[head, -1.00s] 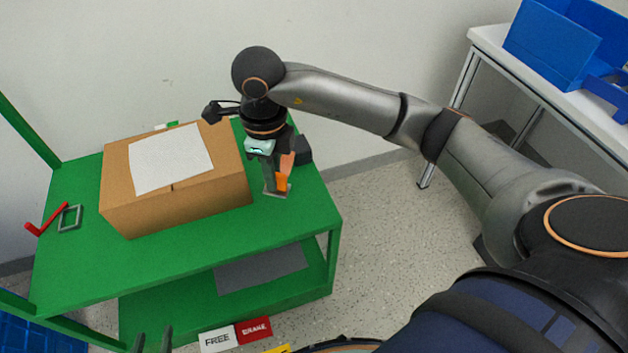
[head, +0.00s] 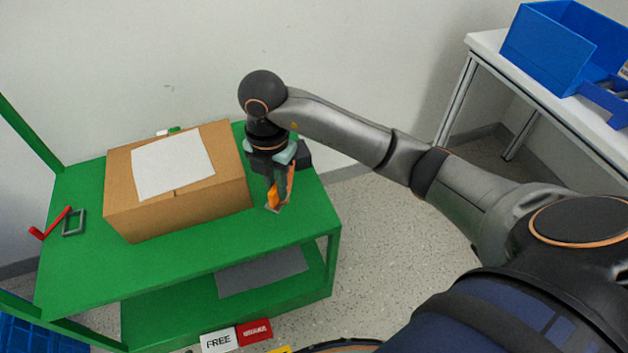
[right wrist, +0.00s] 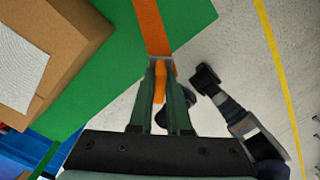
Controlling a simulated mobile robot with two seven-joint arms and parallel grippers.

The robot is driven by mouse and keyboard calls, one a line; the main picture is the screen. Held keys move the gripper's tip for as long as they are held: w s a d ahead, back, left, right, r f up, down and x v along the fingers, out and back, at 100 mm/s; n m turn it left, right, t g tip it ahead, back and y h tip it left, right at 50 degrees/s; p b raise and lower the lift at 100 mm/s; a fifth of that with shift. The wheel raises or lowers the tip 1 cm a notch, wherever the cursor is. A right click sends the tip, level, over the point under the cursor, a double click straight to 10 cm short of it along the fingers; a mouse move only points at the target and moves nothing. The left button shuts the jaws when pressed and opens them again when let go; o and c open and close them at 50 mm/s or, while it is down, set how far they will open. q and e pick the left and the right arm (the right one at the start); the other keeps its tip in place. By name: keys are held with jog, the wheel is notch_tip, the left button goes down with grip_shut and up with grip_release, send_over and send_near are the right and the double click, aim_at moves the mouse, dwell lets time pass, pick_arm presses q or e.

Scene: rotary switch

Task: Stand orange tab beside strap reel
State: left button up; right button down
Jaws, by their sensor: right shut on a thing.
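My right gripper (head: 274,205) points down over the right part of the green cart top, to the right of the cardboard box. It is shut on the orange tab (head: 272,196), which shows between the fingers in the right wrist view (right wrist: 159,86). A small grey piece sits at the fingertips (right wrist: 160,61). A long orange strip (right wrist: 151,25) runs on past it. I cannot tell whether strip and tab are one piece, or whether they touch the cart. A dark block (head: 304,154) stands behind the gripper; I cannot tell if it is the strap reel. My left gripper is out of view.
The cardboard box (head: 190,205) with a white sheet (head: 172,165) fills the cart's middle. A red handle (head: 52,224) and grey frame (head: 74,222) lie at the left. The green cart top (head: 240,235) is clear in front. Blue bins (head: 562,48) stand far right.

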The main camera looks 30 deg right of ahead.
jog(key=w+d+f+b, duration=0.1)
jog(key=d+f, duration=0.1)
jog(key=d, duration=0.1)
jog(key=w+d+f, duration=0.2)
jog(key=d+f, duration=0.1)
jog(key=d, duration=0.1)
jog(key=w+d+f+b, duration=0.1)
jog(key=d+f, duration=0.2)
jog(key=d, duration=0.1)
jog(key=shift+w+f+b, duration=0.15)
jog(key=shift+w+b, duration=0.1)
jog(key=shift+b, duration=0.05)
jog(key=shift+w+d+f, duration=0.1)
jog(key=shift+d+f, duration=0.2)
jog(key=f, duration=0.2)
jog(key=f+b, duration=0.1)
jog(key=shift+d+f, duration=0.2)
jog(key=shift+d, duration=0.05)
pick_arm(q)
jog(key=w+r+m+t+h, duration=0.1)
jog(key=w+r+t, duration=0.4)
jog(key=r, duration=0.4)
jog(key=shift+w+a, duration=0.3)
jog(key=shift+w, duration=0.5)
pick_arm(e)
jog(key=shift+f, duration=0.1)
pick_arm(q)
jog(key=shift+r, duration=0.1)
pick_arm(e)
jog(key=shift+w+f, duration=0.1)
